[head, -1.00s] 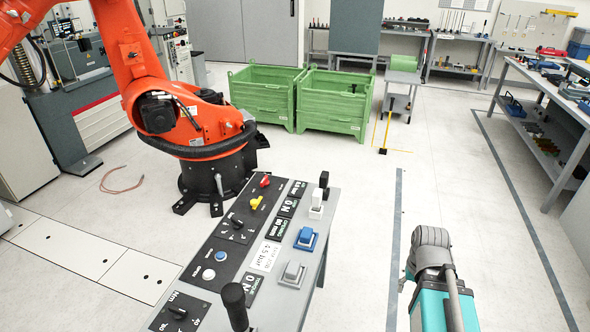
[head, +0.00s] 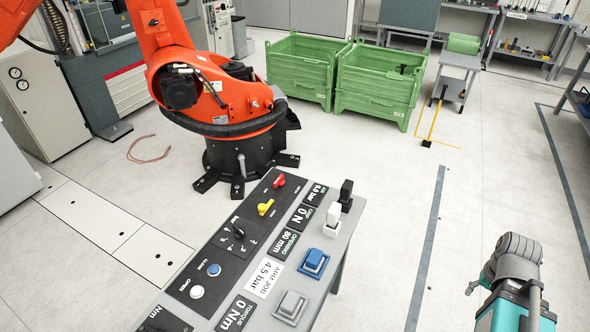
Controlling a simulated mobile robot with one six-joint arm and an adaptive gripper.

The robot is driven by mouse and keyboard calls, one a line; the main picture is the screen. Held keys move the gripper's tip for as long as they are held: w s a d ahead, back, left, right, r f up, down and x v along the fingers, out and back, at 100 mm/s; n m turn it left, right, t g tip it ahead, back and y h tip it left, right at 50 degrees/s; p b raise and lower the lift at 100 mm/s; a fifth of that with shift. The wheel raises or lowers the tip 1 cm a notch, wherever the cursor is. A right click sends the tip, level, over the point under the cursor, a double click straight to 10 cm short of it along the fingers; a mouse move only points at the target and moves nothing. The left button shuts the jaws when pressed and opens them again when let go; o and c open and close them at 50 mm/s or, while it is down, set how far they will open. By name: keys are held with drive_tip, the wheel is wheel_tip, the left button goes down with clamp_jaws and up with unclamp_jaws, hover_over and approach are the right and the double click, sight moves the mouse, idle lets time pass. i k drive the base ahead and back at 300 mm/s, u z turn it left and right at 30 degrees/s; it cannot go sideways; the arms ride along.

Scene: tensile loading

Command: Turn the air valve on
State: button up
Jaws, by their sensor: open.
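A grey control console (head: 262,322) stands in the lower middle of the head view, its top covered with controls. A red lever knob (head: 279,181) and a yellow lever knob (head: 265,207) sit at the far end of its black panel. I cannot tell from their small labels which one is the air valve, or its position. A black rotary knob (head: 238,232) with a bar scale sits nearer. My teal arm with a grey joint shows at lower right, apart from the console. My gripper cannot be made out.
Displays and a "4.5 bar" card (head: 264,276) line the console, with black, white, blue and grey blocks along its right edge. An orange robot arm (head: 212,95) stands behind it. Green crates (head: 378,88) are at the back. The floor right of the console is clear.

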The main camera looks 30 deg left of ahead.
sight(279, 182)
drive_tip(key=u, duration=0.1)
drive_tip(key=i, duration=0.75)
drive_tip(key=u, duration=0.65)
drive_tip(key=i, duration=0.6)
drive_tip(key=u, duration=0.4)
drive_tip(key=k, duration=0.9)
drive_tip(key=u, duration=0.15)
drive_tip(key=i, duration=0.7)
